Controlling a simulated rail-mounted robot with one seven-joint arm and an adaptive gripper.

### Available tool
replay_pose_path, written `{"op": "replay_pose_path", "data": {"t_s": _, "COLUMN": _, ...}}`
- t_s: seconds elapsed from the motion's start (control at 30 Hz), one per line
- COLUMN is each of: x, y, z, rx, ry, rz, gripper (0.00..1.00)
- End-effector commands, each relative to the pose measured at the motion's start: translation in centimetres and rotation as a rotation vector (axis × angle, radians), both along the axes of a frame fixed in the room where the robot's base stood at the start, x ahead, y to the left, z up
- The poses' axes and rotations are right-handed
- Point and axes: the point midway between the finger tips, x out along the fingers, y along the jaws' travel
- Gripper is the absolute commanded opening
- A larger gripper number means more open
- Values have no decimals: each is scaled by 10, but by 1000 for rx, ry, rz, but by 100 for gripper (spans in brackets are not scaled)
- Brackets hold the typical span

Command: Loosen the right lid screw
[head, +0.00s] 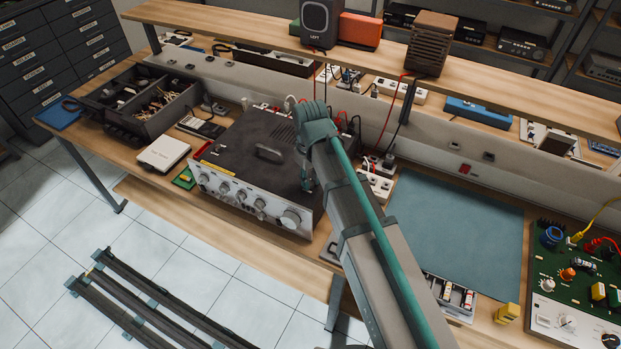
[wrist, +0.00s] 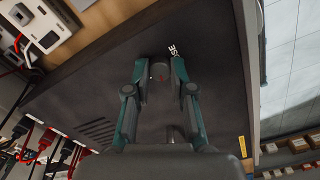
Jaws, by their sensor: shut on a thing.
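The hi-fi unit (head: 245,205) stands on the workbench with its silver front and knobs facing the floor side. Its dark lid (head: 235,135) carries a raised handle (head: 268,152). My gripper (head: 306,186) points down at the right part of the lid, near the front edge. In the wrist view my gripper (wrist: 160,75) has its teal fingertips closed around a small dark round screw head (wrist: 160,70) on the lid (wrist: 100,100). White lettering shows beside the right fingertip. In the head view my arm hides the screw and part of the lid's right side.
A blue-grey mat (head: 460,225) lies on the bench at right, largely clear. A green circuit board (head: 585,285) stands at far right. A white box (head: 163,153) and a dark parts tray (head: 155,110) are at left. A shelf (head: 470,75) with a speaker runs behind.

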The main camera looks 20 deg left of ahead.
Motion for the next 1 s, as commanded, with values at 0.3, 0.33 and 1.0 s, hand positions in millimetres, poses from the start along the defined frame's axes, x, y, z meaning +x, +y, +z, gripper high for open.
{"op": "replay_pose_path", "data": {"t_s": 0.3, "x": 0, "y": 0, "z": 0, "rx": 0, "ry": -1, "rz": 299, "gripper": 0}}
{"op": "replay_pose_path", "data": {"t_s": 0.33, "x": 0, "y": 0, "z": 0, "rx": 0, "ry": -1, "rz": 328, "gripper": 0}}
{"op": "replay_pose_path", "data": {"t_s": 1.0, "x": -1, "y": 1, "z": 0, "rx": -1, "ry": 0, "rz": 964, "gripper": 0}}
